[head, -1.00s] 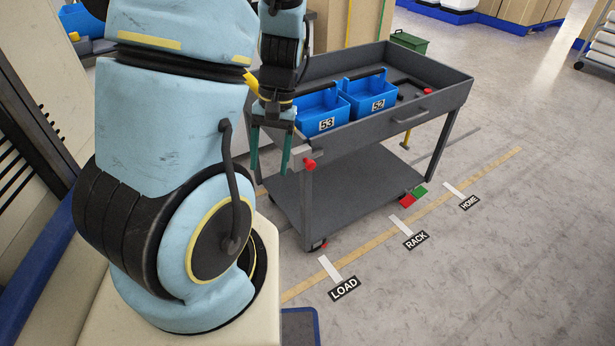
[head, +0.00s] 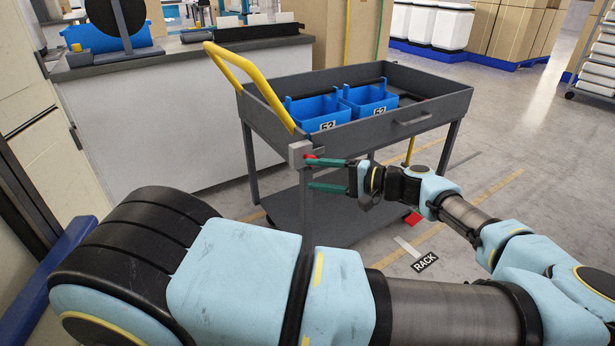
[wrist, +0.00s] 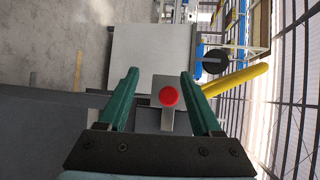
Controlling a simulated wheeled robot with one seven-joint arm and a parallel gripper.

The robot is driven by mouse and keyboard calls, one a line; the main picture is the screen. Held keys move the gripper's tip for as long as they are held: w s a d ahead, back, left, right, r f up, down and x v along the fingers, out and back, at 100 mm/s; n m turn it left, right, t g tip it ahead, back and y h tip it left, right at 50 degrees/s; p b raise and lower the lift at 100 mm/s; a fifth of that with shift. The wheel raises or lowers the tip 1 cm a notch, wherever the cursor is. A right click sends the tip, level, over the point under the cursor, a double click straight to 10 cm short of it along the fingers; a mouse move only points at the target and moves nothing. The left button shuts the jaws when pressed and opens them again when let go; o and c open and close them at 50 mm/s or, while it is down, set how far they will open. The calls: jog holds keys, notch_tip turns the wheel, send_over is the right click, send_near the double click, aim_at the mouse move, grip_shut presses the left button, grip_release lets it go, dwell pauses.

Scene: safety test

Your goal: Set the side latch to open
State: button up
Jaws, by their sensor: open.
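The side latch (head: 298,152) is a grey block with a red round knob (head: 309,158) on the near corner of the grey cart (head: 400,131), below the yellow handle. In the wrist view the red knob (wrist: 169,97) sits between my two green fingers, nearer the right one, with a grey lever or plate behind it. My gripper (head: 311,173) is open and roughly level, its fingers pointing left at the latch. The upper finger appears close to the knob in the head view; I cannot tell whether it touches. Both fingers also show in the wrist view (wrist: 160,75).
The yellow push handle (head: 250,82) rises beside the latch and also shows in the wrist view (wrist: 235,80). Two blue bins (head: 318,112) stand in the cart. A white-sided counter (head: 165,125) is behind left.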

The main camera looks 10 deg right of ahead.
jog(key=s+d+m+t+b, duration=0.1)
jog(key=s+d+t, duration=0.1)
jog(key=d+t, duration=0.35)
jog(key=shift+g+h, duration=0.3)
jog(key=shift+g, duration=0.55)
jog(key=x, duration=0.9)
jog(key=shift+w+d+r+p, duration=0.15)
jog(key=shift+w+r+p, duration=0.25)
jog(key=shift+w, duration=0.1)
jog(key=shift+c, duration=0.3)
grip_shut()
